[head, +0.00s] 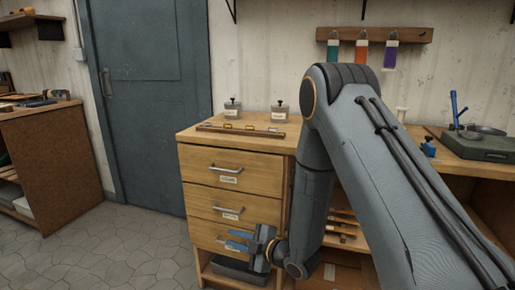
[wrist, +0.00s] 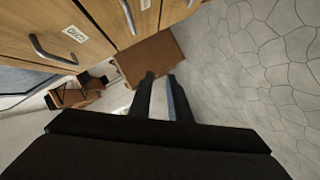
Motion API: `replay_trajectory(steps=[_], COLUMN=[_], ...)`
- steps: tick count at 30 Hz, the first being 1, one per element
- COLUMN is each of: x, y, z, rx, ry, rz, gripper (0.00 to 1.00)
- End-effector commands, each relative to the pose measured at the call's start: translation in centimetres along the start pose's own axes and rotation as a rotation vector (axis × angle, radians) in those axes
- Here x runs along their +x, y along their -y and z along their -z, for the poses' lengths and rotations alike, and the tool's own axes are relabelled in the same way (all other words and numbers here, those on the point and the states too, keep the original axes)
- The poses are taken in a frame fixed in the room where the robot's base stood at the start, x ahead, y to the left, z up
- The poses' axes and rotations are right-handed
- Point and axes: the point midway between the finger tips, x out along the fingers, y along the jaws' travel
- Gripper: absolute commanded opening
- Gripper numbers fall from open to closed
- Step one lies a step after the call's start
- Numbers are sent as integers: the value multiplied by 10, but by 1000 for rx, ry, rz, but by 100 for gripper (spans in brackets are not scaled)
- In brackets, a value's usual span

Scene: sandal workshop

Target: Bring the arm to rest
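My arm reaches down in front of the wooden drawer cabinet (head: 240,168) in the head view. My gripper (head: 232,240) hangs low before the bottom drawer, its fingers pointing left. In the wrist view my gripper (wrist: 161,78) shows two dark fingers with a clear gap and nothing between them. It is open and empty. It appears apart from the cabinet front, though the exact distance is hard to tell.
The drawers have metal handles (head: 227,168) close to my gripper. Two small weights (head: 232,109) and a wooden strip (head: 240,130) are on the cabinet top. A blue-grey door (head: 145,100) and another bench (head: 55,160) stand left. The tiled floor (head: 130,250) between is clear.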

Motion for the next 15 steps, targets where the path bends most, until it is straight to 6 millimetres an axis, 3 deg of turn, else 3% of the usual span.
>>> replay_trajectory(steps=[8,15], x=[-10,-35], y=[-20,-45], z=[-10,-24], rx=[60,170], ry=[119,298], rz=[43,89], gripper=[17,17])
